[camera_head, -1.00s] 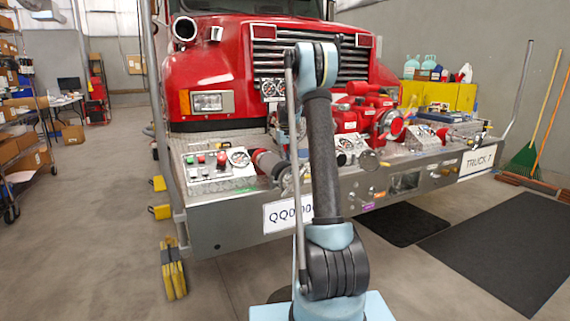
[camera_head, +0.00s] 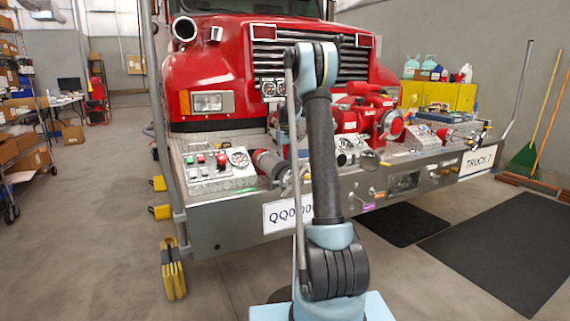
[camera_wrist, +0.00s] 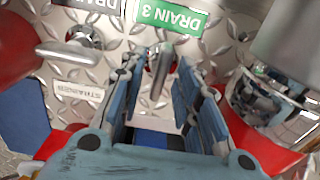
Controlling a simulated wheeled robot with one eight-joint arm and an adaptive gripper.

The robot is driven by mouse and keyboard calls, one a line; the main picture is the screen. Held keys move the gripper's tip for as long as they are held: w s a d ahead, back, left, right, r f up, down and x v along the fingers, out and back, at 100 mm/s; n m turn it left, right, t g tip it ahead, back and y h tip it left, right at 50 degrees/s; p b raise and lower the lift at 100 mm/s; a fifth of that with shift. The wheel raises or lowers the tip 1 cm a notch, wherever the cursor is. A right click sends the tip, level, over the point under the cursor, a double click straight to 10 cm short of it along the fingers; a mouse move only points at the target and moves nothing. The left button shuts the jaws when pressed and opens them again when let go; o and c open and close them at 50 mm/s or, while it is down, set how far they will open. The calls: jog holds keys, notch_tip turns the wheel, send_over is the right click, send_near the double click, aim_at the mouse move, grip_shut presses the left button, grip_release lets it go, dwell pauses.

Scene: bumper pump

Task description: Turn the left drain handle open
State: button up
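In the wrist view a metal lever handle (camera_wrist: 160,66) stands out from the diamond plate under an upside-down green DRAIN 3 label (camera_wrist: 170,17). My gripper (camera_wrist: 160,72) has its two blue fingers apart, one on each side of this handle, with gaps showing; contact is not visible. A second metal handle (camera_wrist: 68,50) lies to the left, below a dark, upside-down DRAIN label (camera_wrist: 98,4) that is cut off. I cannot tell from the labels which handle is the left drain. In the head view my arm hides the gripper and both handles.
A large chrome fitting (camera_wrist: 275,100) is close on the right in the wrist view, with red parts around it. The truck's bumper (camera_head: 230,222) carries a control panel (camera_head: 215,165) and red pump (camera_head: 368,118). Open floor lies at the left.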

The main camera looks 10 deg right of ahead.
jog(key=shift+r, duration=0.1)
notch_tip(320, 180, up, 12)
dwell(0.5)
jog(key=s+m+t, duration=0.1)
jog(key=s+m, duration=0.1)
jog(key=s, duration=3)
jog(key=s+f, duration=0.9)
jog(key=s, duration=0.3)
jog(key=s+f+m+t, duration=0.1)
jog(key=s+f, duration=0.8)
jog(key=s, duration=0.3)
jog(key=shift+s+a+f+m, duration=0.15)
jog(key=shift+s+f+m, duration=0.15)
